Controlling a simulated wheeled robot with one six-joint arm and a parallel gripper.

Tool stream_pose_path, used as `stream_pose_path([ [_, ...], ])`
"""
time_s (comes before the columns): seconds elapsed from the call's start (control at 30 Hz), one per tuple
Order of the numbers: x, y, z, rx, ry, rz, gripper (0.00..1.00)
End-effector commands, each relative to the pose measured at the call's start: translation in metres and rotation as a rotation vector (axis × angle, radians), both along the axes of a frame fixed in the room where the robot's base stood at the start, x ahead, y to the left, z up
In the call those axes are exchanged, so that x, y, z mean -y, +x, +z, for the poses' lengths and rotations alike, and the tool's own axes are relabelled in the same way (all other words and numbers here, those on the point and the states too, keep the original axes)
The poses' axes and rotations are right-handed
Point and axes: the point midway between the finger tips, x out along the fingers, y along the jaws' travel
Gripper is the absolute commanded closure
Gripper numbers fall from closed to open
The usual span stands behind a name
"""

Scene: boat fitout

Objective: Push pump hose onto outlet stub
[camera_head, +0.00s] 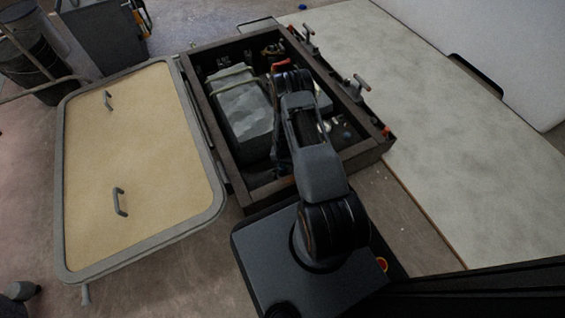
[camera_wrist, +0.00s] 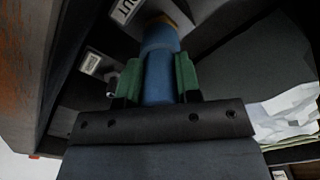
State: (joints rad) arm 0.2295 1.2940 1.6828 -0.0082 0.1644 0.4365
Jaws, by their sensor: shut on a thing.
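In the wrist view, my gripper (camera_wrist: 158,78) has its two green pads closed on either side of a blue hose (camera_wrist: 160,48). The hose's far end points at a brass-coloured fitting, apparently the outlet stub (camera_wrist: 180,20), at the top of the picture. A white label reading "OUT" (camera_wrist: 126,9) is beside it. I cannot tell whether the hose touches the stub or is over it. In the head view, my arm reaches down into a dark open compartment (camera_head: 228,166), and hides the gripper and the hose.
A grey block with a strap (camera_head: 240,110) fills the compartment's left side. The open hatch lid (camera_head: 140,165) lies to the left. A pale panel (camera_head: 450,110) is on the right. Valve-like handles (camera_head: 361,82) line the right rim. In the wrist view, another label (camera_wrist: 91,63) and dark walls are close.

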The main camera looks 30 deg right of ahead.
Motion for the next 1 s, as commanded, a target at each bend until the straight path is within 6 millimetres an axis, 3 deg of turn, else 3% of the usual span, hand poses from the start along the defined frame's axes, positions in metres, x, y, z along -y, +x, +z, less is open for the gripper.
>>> stream_pose_path([
  [0.43, 0.000, 0.001, -0.015, 0.004, -0.001, 0.000, 0.95],
  [0.47, 0.001, 0.002, -0.014, 0.004, -0.001, 0.000, 0.67],
  [0.5, 0.001, 0.002, -0.014, 0.004, -0.001, 0.000, 0.63],
  [0.77, 0.000, 0.001, -0.014, 0.002, 0.000, 0.000, 0.39],
  [1.0, 0.000, 0.001, -0.013, 0.002, 0.000, 0.000, 0.39],
])
